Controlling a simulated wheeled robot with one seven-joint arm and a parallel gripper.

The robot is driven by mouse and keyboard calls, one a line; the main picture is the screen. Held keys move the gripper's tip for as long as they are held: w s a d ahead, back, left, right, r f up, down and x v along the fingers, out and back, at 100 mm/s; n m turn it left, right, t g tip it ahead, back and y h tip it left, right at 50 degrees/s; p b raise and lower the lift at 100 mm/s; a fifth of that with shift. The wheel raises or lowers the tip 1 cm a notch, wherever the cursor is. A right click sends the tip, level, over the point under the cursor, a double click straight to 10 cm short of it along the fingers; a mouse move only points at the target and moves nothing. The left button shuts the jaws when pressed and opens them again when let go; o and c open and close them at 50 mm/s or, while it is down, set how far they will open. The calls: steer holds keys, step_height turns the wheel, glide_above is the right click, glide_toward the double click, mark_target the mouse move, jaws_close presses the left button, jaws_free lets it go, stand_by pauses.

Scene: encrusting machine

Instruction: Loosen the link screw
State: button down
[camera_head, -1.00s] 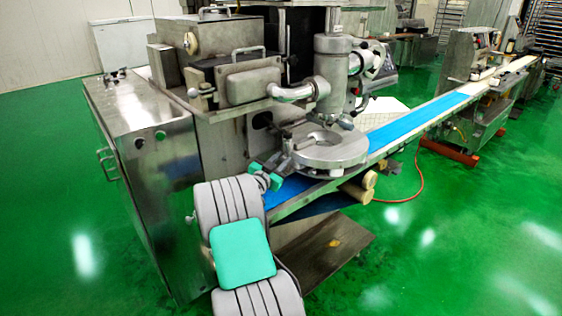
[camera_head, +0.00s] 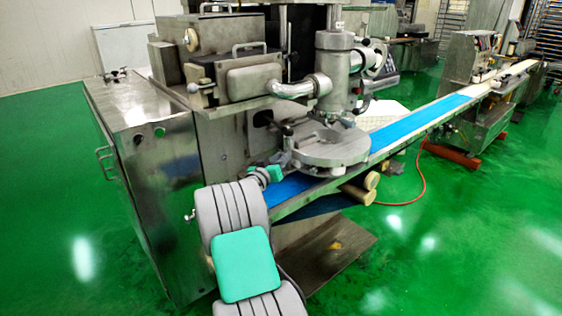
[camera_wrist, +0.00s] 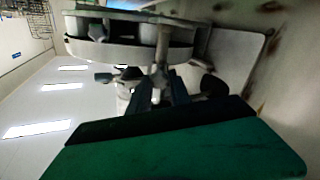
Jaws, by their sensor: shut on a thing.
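My gripper (camera_head: 284,160) reaches in at the left edge of the round metal plate assembly (camera_head: 330,150) of the encrusting machine. In the wrist view, the dark fingers of my gripper (camera_wrist: 163,88) are close together on the lower end of a slim metal part, which I take to be the link screw (camera_wrist: 161,50). The screw stands in front of the round metal assembly (camera_wrist: 120,50). The fingers hide its gripped end. In the head view the screw is too small to make out.
The blue conveyor belt (camera_head: 425,118) runs under the round plate towards the back right. A large steel cabinet (camera_head: 150,180) stands left of my arm. The green floor is open at right.

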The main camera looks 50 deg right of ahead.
steer(key=shift+f+n+p, duration=0.15)
steer(key=shift+n+p, duration=2.65)
steer(key=shift+n, duration=4.3)
steer(key=shift+f+n+p, duration=0.1)
steer(key=shift+n+p, duration=2.65)
steer(key=shift+n, duration=4.35)
steer(key=c, duration=1.2)
jaws_free()
steer(key=shift+a, duration=0.1)
